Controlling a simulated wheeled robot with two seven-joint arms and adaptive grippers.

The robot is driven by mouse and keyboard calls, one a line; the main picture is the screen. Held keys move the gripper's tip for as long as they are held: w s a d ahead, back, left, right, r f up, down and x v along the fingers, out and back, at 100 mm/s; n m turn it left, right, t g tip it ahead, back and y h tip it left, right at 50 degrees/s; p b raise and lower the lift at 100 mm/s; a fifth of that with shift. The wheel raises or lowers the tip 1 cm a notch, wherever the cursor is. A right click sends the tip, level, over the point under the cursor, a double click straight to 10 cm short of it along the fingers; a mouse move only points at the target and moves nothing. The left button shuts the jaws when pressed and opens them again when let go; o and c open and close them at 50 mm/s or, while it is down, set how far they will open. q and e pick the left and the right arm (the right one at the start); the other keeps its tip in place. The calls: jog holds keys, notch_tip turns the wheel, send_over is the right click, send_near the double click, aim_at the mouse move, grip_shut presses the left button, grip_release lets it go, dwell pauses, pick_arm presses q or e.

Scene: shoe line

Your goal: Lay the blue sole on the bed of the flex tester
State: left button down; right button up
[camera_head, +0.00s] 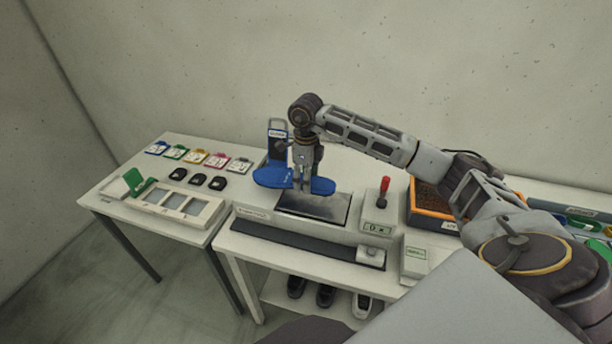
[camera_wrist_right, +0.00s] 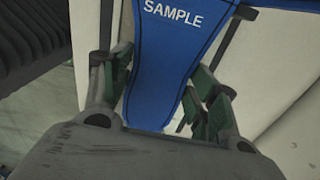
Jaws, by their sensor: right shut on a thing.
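My right gripper (camera_head: 304,188) reaches down over the table, shut on the waist of the blue sole (camera_head: 321,186). In the right wrist view the sole (camera_wrist_right: 168,60) lies between the green-padded fingers (camera_wrist_right: 160,95), with "SAMPLE" printed on it. The sole lies crosswise in the head view, level-looking, with both ends sticking out past the fingers. The flex tester's dark bed plate (camera_head: 318,208) shows below and in front of the sole. The sole overlaps its back left part in the picture; I cannot tell the gap between them. My left gripper is not in view.
A blue stand (camera_head: 277,145) rises just behind the sole. A red-handled lever (camera_head: 384,187) stands right of the bed, with an orange-rimmed tray (camera_head: 430,215) beyond. A long black strip (camera_head: 295,240) runs in front. The left table holds colored cards (camera_head: 196,157) and a pale frame (camera_head: 175,202).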

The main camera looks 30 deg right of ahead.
aim_at(306, 198)
jog(key=shift+f+b, duration=0.5)
jog(key=shift+f, duration=0.6)
jog(key=shift+f+b, duration=1.2)
jog(key=shift+f, duration=0.6)
jog(key=o, duration=1.3)
jog(key=shift+c, duration=0.2)
jog(key=shift+r, duration=6)
jog(key=shift+f, duration=0.1)
